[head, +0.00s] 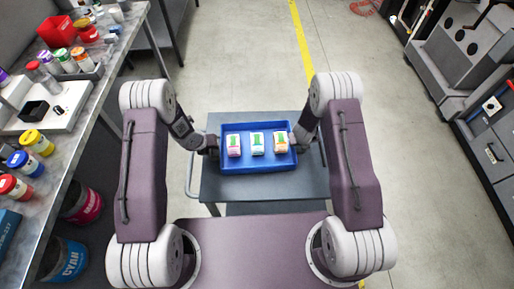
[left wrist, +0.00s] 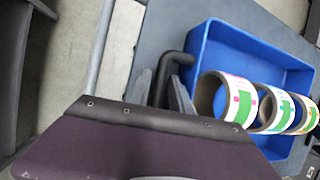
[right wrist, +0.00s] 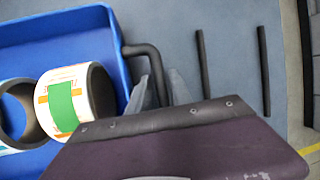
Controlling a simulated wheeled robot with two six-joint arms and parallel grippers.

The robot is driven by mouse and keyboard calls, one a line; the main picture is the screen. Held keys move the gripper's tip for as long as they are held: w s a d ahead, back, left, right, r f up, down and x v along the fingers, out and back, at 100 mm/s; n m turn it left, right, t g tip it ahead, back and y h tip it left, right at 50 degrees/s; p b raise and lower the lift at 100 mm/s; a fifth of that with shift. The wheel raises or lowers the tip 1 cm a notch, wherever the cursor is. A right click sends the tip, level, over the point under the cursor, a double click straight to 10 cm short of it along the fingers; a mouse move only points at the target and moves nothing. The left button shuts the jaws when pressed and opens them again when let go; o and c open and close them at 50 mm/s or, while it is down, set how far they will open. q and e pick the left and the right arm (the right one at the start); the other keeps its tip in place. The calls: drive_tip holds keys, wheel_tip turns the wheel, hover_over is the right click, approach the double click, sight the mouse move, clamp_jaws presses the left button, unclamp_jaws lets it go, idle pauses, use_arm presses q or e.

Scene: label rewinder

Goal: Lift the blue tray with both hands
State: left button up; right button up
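The blue tray (head: 258,169) is in the middle of the head view, level, over the dark top of a cart. Three label rolls stand in a row inside it: a left roll (head: 233,145), a middle roll (head: 257,143) and a right roll (head: 280,143). Black handles stick out from its ends; one shows in the left wrist view (left wrist: 176,57), the other in the right wrist view (right wrist: 141,49). My left gripper (left wrist: 160,92) is shut on the left handle. My right gripper (right wrist: 160,90) is shut on the right handle. Fingertip contact is partly hidden.
The grey cart (head: 222,188) stands in front of me. A workbench (head: 75,120) with jars, a red bin (head: 57,31) and a white stand runs along the left. Grey machinery (head: 460,60) is at the right. The floor beyond the cart is clear.

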use_arm(q)
clamp_jaws()
use_arm(e)
clamp_jaws()
drive_tip(key=shift+r, duration=0.1)
idle(1.0)
